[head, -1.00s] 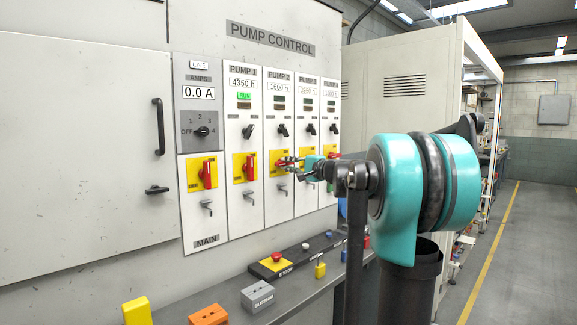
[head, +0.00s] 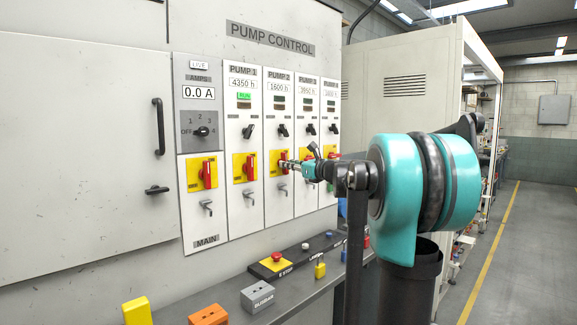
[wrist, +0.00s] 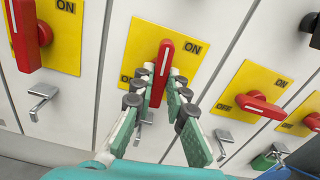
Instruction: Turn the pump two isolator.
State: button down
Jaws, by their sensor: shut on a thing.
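The pump two isolator is a red handle (wrist: 162,65) on a yellow plate (wrist: 192,62) marked ON at upper right in the wrist view. It also shows under the PUMP 2 label in the head view (head: 283,156). The handle stands nearly upright in the wrist view, its white line at the top end. My gripper (wrist: 157,90) is shut on the handle's lower part, one finger on each side. The fingers hide part of the handle and the OFF label. In the head view my gripper (head: 289,165) reaches the plate from the right.
The pump 1 isolator (wrist: 28,35) is close at left, its handle upright. The pump 3 isolator (wrist: 262,105) is at right, its handle nearly level. Metal hasps stick out below the plates, one with a green padlock (wrist: 262,162). A shelf (head: 300,280) with padlocks and blocks runs below.

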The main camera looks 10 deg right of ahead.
jog(key=shift+m, duration=0.6)
jog(key=c, duration=1.5)
grip_release()
jog(key=shift+d, duration=0.1)
jog(key=shift+v, duration=0.95)
jog(key=shift+s, duration=0.1)
jog(key=v, duration=0.5)
jog(key=shift+s+d, duration=0.2)
jog(key=shift+s, duration=0.15)
